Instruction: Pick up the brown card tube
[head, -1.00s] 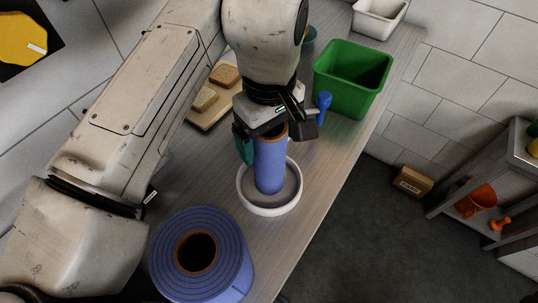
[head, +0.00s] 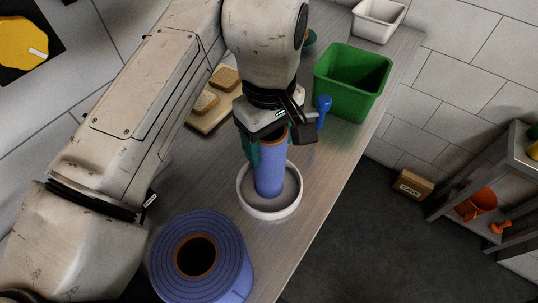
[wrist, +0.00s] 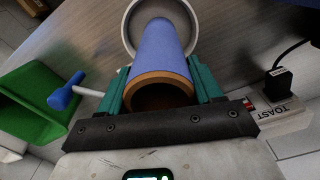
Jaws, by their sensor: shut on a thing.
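A tube (head: 269,172) stands upright in a round white dish (head: 291,205) on the bench. Its outside is blue and its top rim is brown card. In the wrist view the tube (wrist: 162,48) runs away from me toward the white dish (wrist: 130,40), with its brown open end nearest. My gripper (head: 275,152) is over the dish with its green fingers shut on the tube near its top end. In the wrist view my gripper (wrist: 160,92) has one finger on each side of the tube. The tube's base is within the dish.
A big blue roll with a brown core (head: 225,272) stands at the near bench edge. A green bin (head: 345,108), a blue-headed tool (head: 323,106) and a white tub (head: 372,22) are beyond my gripper. A board with bread (head: 212,118) lies left, partly behind my arm.

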